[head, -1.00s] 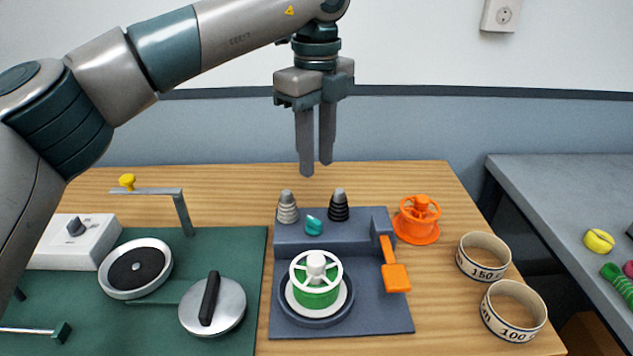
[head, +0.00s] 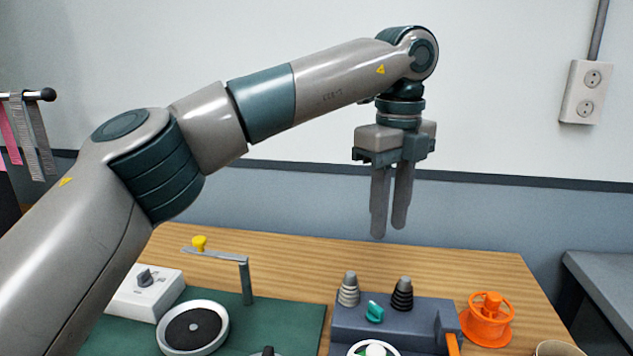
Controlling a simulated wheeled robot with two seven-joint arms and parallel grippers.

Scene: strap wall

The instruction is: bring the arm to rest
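My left gripper (head: 389,232) hangs in the air in the head view, fingers pointing down, above the back part of the wooden table (head: 290,258). Its two fingers stand close together, with a narrow gap showing between them and no object there. From this angle I cannot tell how far they are parted. It is well above the grey-blue winding block (head: 350,325) and touches nothing. My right gripper is not in view.
Below stand a green mat (head: 285,325), a white knob box (head: 145,290), a round dish (head: 193,328), a crank post (head: 245,282) and an orange spool (head: 486,318). Straps (head: 40,138) hang on a rail at the left. The air around the gripper is clear.

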